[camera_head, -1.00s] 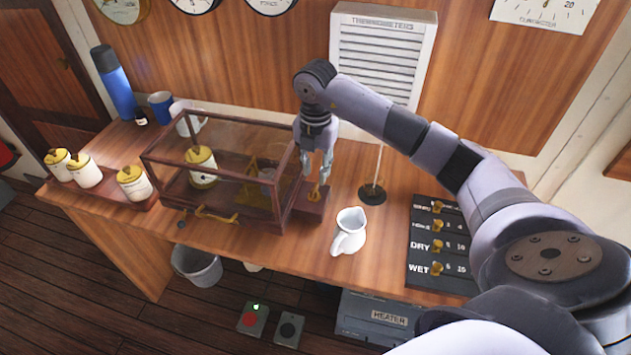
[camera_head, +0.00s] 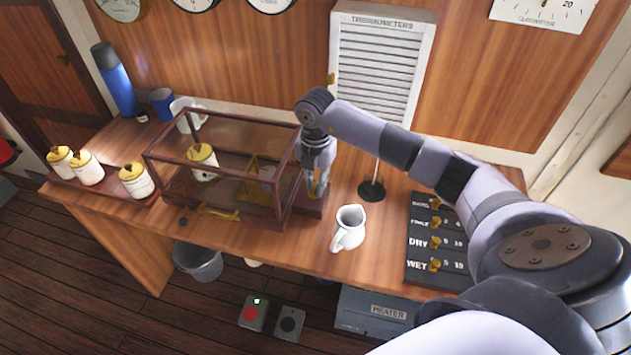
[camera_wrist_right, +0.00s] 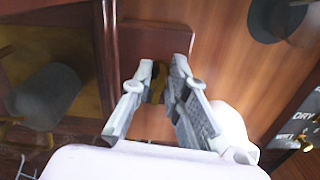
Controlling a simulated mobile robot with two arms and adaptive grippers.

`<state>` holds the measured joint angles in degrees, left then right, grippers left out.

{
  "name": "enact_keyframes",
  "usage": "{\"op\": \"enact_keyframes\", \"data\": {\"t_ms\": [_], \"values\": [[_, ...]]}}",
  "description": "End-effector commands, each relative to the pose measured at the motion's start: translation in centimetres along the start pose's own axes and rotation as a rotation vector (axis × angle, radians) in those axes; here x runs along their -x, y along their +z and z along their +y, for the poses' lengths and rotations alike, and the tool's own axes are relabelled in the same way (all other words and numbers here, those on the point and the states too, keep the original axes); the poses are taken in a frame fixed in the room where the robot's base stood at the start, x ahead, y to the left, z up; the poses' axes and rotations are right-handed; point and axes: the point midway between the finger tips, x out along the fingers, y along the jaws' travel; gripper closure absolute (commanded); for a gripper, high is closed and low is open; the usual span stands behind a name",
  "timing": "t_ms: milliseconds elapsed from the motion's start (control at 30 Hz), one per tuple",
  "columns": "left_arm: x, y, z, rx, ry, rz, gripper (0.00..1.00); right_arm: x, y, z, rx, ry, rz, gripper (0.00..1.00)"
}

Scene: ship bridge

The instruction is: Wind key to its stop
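The brass key (camera_wrist_right: 156,89) stands on a small dark wooden block (camera_head: 312,204) at the right end of a glass-sided wooden case (camera_head: 222,172). My right gripper (camera_head: 318,187) points down at this block, with its fingertips at the key's height. In the right wrist view, the right gripper (camera_wrist_right: 161,72) is open. Its two fingers stand on either side of the key, with a gap visible at the right finger. The fingers partly hide the key in the head view. My left gripper is not in view.
A white jug (camera_head: 348,228) and a rod on a round black base (camera_head: 371,190) stand right of the block. A black panel with brass knobs (camera_head: 436,270) lies farther right. Yellow-lidded jars (camera_head: 135,181) sit at the left. Clear desk lies in front of the block.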

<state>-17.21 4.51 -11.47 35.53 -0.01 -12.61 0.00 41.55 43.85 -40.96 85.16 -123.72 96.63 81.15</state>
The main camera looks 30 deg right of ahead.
Motion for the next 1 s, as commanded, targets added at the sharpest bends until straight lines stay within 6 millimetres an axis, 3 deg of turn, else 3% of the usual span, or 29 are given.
{"op": "enact_keyframes", "data": {"t_ms": [133, 433, 800, 1000], "values": [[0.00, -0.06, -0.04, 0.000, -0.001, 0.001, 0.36, 0.04, 0.01, 0.02, 0.000, 0.001, 0.000, 1.00], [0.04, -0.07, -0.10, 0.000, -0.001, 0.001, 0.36, 0.09, 0.02, 0.00, -0.019, 0.001, 0.000, 1.00], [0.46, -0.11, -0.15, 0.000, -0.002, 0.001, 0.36, 0.14, -0.04, -0.27, -0.361, 0.001, 0.001, 1.00], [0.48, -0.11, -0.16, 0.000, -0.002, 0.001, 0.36, 0.10, -0.04, -0.30, -0.419, 0.002, 0.000, 1.00]]}}
